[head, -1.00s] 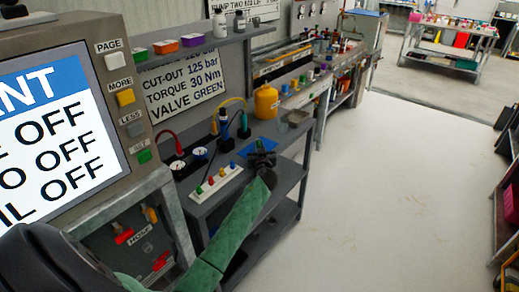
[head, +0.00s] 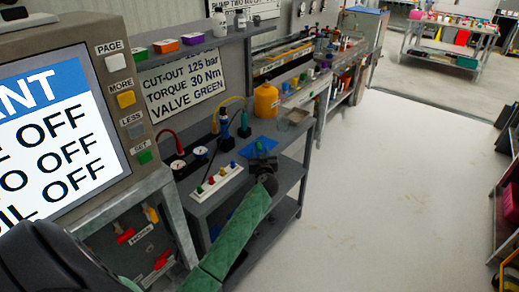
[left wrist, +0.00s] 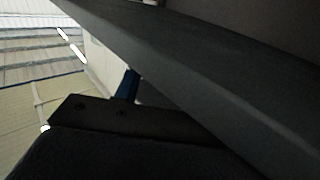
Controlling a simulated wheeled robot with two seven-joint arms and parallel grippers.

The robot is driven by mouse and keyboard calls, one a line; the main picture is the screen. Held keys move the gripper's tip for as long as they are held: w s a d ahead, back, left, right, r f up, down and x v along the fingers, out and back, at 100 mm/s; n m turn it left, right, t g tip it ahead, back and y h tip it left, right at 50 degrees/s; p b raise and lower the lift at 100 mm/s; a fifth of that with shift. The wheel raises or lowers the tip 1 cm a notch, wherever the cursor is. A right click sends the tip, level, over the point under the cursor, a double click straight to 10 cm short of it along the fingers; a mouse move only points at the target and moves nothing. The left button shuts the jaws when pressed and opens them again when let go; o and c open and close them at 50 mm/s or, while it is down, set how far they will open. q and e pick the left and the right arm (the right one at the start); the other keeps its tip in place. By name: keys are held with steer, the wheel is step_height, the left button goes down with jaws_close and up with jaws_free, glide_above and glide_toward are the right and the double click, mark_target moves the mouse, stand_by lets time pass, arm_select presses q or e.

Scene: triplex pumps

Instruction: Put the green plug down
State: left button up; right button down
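My left gripper (head: 266,180) is at the front edge of the grey bench, just in front of the blue mat (head: 262,152). It is small and dark here, and its fingers cannot be made out. A small dark, greenish thing, possibly the green plug (head: 258,146), shows on the blue mat, apart from the gripper; it is too small to be sure. In the left wrist view, dark surfaces fill most of the picture, with a blue sliver between them, and no plug is seen. My right gripper is not in view.
A white strip (head: 230,185) with green, yellow, red and blue knobs lies left of the gripper. Gauges (head: 200,153), an upright dark-blue tool (head: 225,128) and an orange bottle (head: 266,100) stand behind. Open floor (head: 370,190) lies to the right.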

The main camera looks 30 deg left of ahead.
arm_select(q)
steer(key=b+v, duration=0.1)
steer(key=v, duration=0.7)
steer(key=shift+s+d+r+b, duration=0.25)
steer(key=shift+d+r+b, duration=0.05)
steer(key=shift+b, duration=0.05)
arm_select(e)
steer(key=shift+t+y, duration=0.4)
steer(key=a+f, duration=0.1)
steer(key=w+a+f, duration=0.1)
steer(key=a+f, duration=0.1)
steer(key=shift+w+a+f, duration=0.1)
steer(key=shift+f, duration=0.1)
